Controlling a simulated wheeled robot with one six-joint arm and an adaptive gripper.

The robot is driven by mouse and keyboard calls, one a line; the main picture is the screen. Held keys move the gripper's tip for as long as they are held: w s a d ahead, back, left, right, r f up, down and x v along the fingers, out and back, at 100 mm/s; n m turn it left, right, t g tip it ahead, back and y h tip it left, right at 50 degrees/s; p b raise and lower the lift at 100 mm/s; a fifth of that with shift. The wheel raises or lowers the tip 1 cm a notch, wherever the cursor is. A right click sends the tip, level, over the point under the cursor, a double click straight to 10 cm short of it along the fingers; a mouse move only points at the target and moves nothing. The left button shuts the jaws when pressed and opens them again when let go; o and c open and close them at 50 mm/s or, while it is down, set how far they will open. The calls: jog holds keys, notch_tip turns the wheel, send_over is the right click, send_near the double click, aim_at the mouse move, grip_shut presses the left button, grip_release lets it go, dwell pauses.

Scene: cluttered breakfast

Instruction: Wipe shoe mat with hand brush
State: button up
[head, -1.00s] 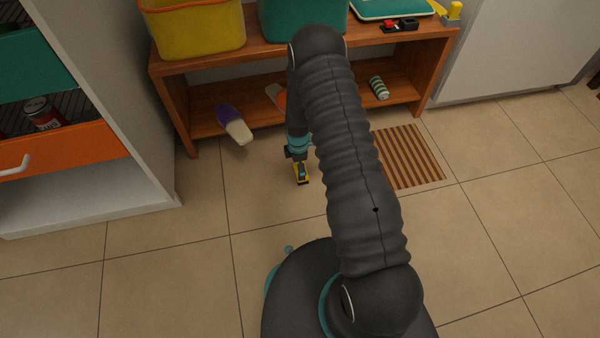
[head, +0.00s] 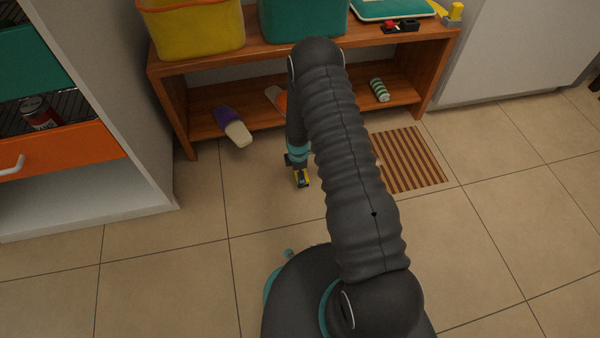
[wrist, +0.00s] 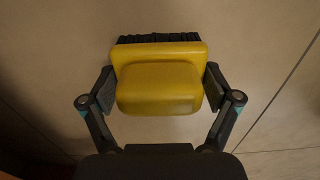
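The hand brush (wrist: 158,88) is yellow with dark bristles (wrist: 158,38) along its far edge. In the wrist view it sits between the two finger pads of my gripper (wrist: 160,86), which are closed against its sides. The shoe mat (head: 411,160), striped brown and tan, lies on the floor to the right of my gripper. My arm hides its left edge. The mat is not in the wrist view.
A wooden shelf unit (head: 435,75) stands behind, holding a yellow bin (head: 200,30) and a teal bin on top. A purple and cream shoe (head: 232,126) rests tilted on its lower shelf edge. A cabinet with an orange drawer (head: 70,152) is left. Tiled floor in front is clear.

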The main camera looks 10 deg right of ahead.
jog(key=c, duration=0.7)
jog(key=shift+r+p, duration=1.2)
jog(key=shift+r, duration=1.3)
jog(key=shift+c, duration=0.3)
